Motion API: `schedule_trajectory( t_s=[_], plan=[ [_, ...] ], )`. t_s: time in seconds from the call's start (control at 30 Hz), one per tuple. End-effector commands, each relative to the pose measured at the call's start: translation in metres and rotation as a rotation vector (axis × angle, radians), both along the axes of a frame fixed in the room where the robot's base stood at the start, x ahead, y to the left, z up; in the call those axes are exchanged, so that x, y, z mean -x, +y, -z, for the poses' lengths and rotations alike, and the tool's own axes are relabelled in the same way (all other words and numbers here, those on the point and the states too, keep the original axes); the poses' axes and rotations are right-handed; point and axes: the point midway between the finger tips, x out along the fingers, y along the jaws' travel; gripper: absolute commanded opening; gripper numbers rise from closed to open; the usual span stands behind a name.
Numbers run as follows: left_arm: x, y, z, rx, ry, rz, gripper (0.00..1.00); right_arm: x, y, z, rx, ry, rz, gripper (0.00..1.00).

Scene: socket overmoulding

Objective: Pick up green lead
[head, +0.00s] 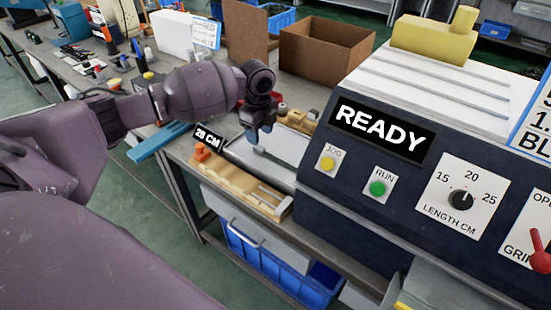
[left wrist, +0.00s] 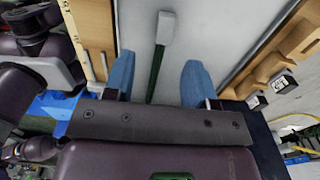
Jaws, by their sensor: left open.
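The green lead (left wrist: 155,78) shows in the left wrist view, with a pale grey block-shaped end (left wrist: 166,27). It lies along the light grey tray surface (left wrist: 225,25). My left gripper (left wrist: 159,76) is open, with one blue finger on each side of the lead and a visible gap to each. In the head view my left gripper (head: 258,134) points down over the tray (head: 285,143) beside the dark machine (head: 365,165). The lead cannot be made out clearly there. My right gripper is not in view.
A wooden fixture (head: 235,181) with a "28 CM" sign (head: 208,141) stands at the tray's near left. A brown box (head: 325,47) is behind. The machine's panel reads READY. A blue crate (head: 270,262) sits below the bench.

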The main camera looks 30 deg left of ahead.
Motion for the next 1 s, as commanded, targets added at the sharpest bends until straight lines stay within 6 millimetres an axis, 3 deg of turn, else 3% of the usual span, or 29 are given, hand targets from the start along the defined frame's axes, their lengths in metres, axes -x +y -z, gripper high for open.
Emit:
schedule_trajectory(
  t_s=[0.23, 0.53, 0.8, 1.0],
  plan=[
    [-0.001, 0.0, 0.017, 0.0, 0.0, -0.001, 0.51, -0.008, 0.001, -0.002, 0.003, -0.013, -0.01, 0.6],
    [-0.004, 0.0, 0.056, -0.001, 0.001, -0.002, 0.51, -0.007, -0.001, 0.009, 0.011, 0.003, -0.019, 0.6],
    [-0.004, 0.0, 0.058, -0.001, -0.003, -0.001, 0.51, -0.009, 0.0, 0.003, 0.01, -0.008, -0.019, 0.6],
    [-0.004, 0.0, 0.058, -0.001, -0.003, -0.001, 0.22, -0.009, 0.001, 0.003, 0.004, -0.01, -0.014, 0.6]
  ],
)
